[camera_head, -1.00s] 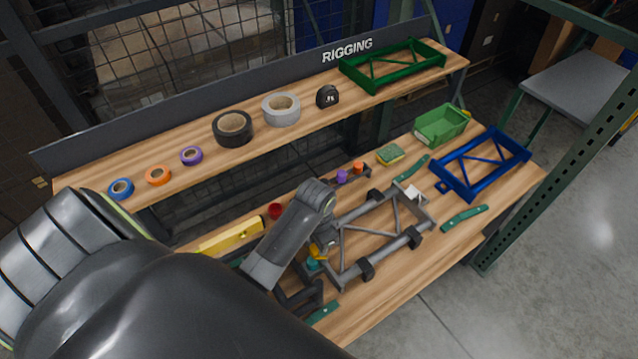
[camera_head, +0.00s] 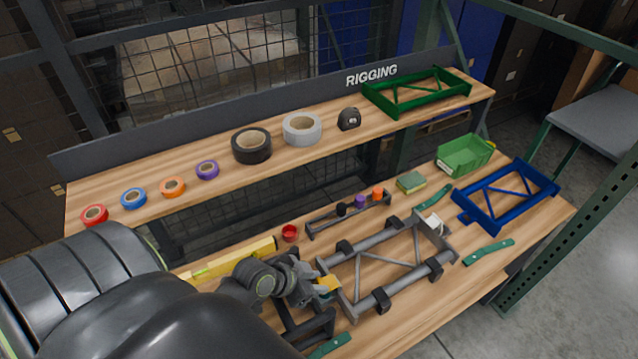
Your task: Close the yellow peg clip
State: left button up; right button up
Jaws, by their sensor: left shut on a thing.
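The yellow peg clip (camera_head: 328,285) is a small yellow piece at the near left end of the grey frame (camera_head: 372,257). A bit of teal shows just beneath it. My left gripper (camera_head: 318,288) reaches in from the left and is shut on the clip, its fingers at the frame's left end. The gripper covers part of the clip, so how far the clip is closed is hard to see. My right gripper is not in view.
A yellow bar (camera_head: 232,260) and a red cup (camera_head: 289,232) lie behind my left wrist. A dark rack (camera_head: 325,222) with purple and orange pieces stands behind the frame. Green handles (camera_head: 489,252), a blue frame (camera_head: 508,197) and a green bin (camera_head: 466,155) are to the right.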

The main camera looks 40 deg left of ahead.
pick_arm(q)
jog(key=shift+s+a+f+t+b, duration=0.15)
jog(key=shift+f+t+b, duration=0.15)
jog(key=shift+t+b, duration=0.35)
jog(key=o, duration=1)
notch_tip(320, 180, up, 10)
jog(key=shift+b, duration=0.4)
